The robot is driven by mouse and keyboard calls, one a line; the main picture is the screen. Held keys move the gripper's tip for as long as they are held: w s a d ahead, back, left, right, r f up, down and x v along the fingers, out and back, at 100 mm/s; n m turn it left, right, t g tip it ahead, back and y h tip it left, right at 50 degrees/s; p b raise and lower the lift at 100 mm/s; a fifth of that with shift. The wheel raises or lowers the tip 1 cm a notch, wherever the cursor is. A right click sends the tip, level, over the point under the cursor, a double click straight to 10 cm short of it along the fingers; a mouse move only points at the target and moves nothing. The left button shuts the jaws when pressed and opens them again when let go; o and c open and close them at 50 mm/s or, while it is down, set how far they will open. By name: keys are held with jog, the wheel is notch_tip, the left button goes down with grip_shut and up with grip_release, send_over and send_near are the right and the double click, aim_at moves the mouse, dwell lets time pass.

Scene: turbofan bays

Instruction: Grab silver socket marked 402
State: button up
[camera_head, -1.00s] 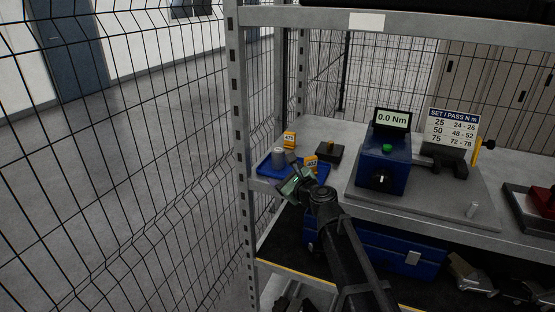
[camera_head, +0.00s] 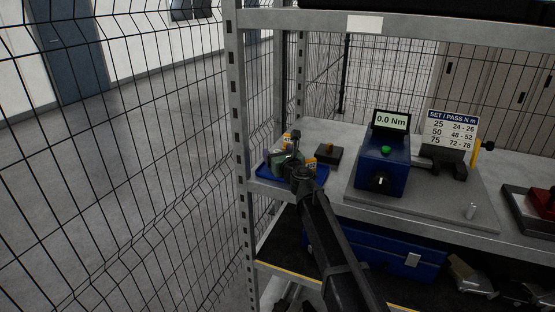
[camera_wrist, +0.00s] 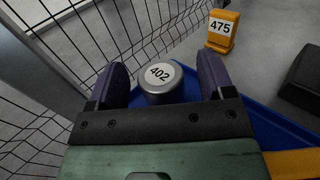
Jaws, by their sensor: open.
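The silver socket marked 402 (camera_wrist: 160,84) stands upright in the blue tray (camera_wrist: 262,118), its label facing up in the wrist view. My gripper (camera_wrist: 162,82) is open, with one purple-padded finger on each side of the socket. Gaps show between the socket and both fingers. In the head view my gripper (camera_head: 281,158) is over the blue tray (camera_head: 315,178) at the left end of the shelf. There the arm and gripper largely hide the socket.
A yellow marker labelled 475 (camera_wrist: 221,31) stands behind the tray. A black block (camera_head: 328,156) and a blue torque tester (camera_head: 383,160) reading 0.0 Nm are to the right. A wire mesh fence (camera_head: 130,150) and a shelf post (camera_head: 238,130) are close on the left.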

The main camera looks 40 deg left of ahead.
jog(key=shift+x, duration=1.15)
jog(key=shift+d, duration=0.1)
jog(key=shift+c, duration=0.2)
jog(key=c, duration=1.1)
jog(key=shift+r, duration=0.15)
